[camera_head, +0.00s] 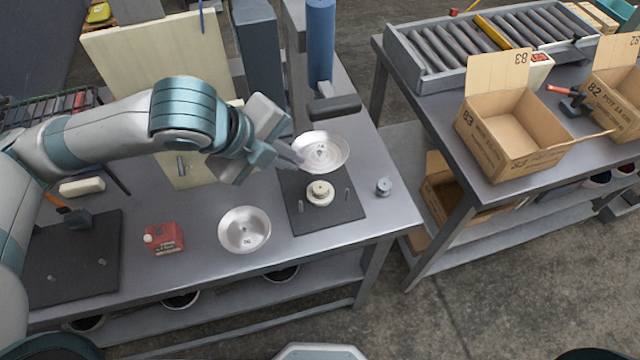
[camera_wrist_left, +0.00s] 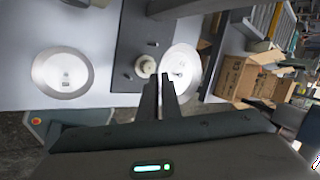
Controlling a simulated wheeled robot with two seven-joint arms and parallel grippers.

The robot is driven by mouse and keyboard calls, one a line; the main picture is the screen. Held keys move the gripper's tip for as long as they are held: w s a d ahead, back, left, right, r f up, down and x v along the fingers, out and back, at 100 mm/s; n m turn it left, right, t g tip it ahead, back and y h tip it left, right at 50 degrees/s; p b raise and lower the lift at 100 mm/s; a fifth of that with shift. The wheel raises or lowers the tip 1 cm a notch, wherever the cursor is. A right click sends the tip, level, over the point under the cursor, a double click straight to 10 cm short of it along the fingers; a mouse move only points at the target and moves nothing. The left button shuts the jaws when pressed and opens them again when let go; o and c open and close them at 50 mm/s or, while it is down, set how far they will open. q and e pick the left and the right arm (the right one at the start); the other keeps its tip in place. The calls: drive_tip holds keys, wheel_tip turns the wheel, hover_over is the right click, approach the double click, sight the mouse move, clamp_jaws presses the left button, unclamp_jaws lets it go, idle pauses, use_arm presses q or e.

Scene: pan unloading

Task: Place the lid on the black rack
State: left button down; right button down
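My left gripper (camera_head: 294,154) is shut on the left rim of a silver round dish-like lid (camera_head: 321,150). It holds the lid, tilted, over the back edge of a black rack (camera_head: 345,212) with upright pegs. In the left wrist view the two fingers (camera_wrist_left: 160,78) are close together at the edge of the lid (camera_wrist_left: 184,62). A cream round piece with a knob (camera_head: 319,193) sits on this rack. A second silver dish (camera_head: 244,230) lies on the table left of the rack. My right gripper is not in view.
Another black rack (camera_head: 75,260) with pegs lies at the table's left. A red canister (camera_head: 163,238) and a small grey weight (camera_head: 383,187) stand on the grey table (camera_head: 200,205). A grey post and blue cylinder (camera_head: 320,45) rise behind the lid. Cardboard boxes (camera_head: 520,130) stand on the right table.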

use_arm(q)
wheel_tip(320, 180, down, 5)
drive_tip(key=shift+p, duration=0.4)
drive_tip(key=shift+f, duration=0.1)
wheel_tip(320, 180, down, 4)
drive_tip(key=shift+p, duration=1.1)
drive_tip(key=shift+f, duration=0.2)
drive_tip(key=c, duration=2)
unclamp_jaws()
drive_tip(key=shift+f, duration=0.1)
